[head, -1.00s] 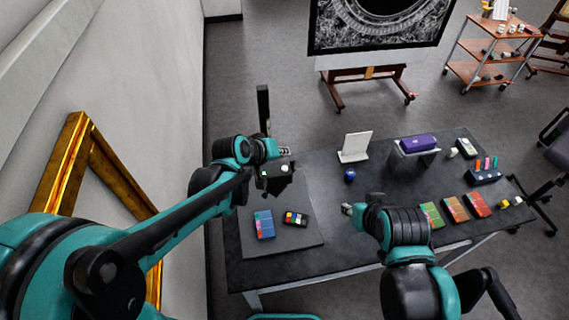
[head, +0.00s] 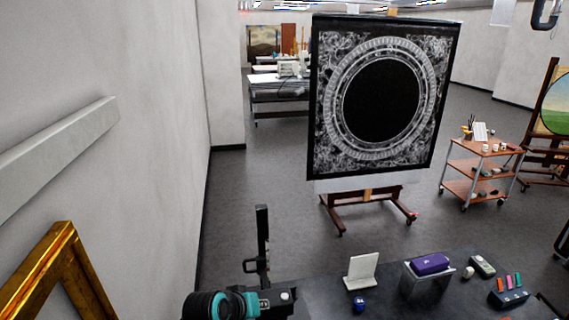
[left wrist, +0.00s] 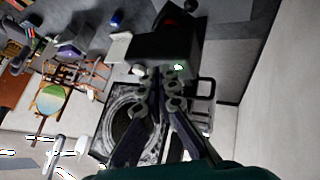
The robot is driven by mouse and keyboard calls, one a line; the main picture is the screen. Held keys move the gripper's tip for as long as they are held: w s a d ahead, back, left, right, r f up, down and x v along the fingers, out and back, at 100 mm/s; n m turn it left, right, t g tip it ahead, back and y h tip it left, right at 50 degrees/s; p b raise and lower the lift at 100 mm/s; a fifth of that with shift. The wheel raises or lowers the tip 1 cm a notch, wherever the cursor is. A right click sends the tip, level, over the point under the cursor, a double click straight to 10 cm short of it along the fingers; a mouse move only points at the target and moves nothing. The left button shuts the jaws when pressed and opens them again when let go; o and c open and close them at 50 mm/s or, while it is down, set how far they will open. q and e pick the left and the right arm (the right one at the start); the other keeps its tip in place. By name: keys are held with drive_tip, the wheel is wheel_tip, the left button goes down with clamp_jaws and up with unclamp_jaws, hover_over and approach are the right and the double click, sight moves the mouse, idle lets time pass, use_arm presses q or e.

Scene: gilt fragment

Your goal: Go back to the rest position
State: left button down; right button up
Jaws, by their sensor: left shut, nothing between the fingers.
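My left gripper (head: 262,302) is low in the head view, beside a black device with an upright post (head: 262,240). In the left wrist view the gripper (left wrist: 164,72) has its fingertips together with nothing between them. The device's dark body (left wrist: 165,45) shows just beyond the tips; I cannot tell whether they touch it. My right gripper is outside the head view.
The dark table (head: 325,292) holds a white stand (head: 361,270), a blue jar (head: 359,304), a purple case (head: 431,264) and small items. Behind it stand an easel with an ornate black panel (head: 380,100) and a trolley (head: 478,172). A gilt frame (head: 45,270) is at left.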

use_arm(q)
drive_tip(key=s+a+f+y+b, duration=0.1)
drive_tip(key=s+a+f+b, duration=0.3)
drive_tip(key=s+f+b, duration=0.1)
drive_tip(key=s+a+f+y+b, duration=0.1)
drive_tip(key=s+a+f+b, duration=0.3)
drive_tip(key=f+b, duration=0.3)
drive_tip(key=s+a+f+m+y+b, duration=0.1)
drive_tip(key=s+a+f+b, duration=0.3)
drive_tip(key=f, duration=0.5)
drive_tip(key=shift+s+y+b, duration=0.5)
drive_tip(key=shift+s+b, duration=0.5)
drive_tip(key=shift+b, duration=0.2)
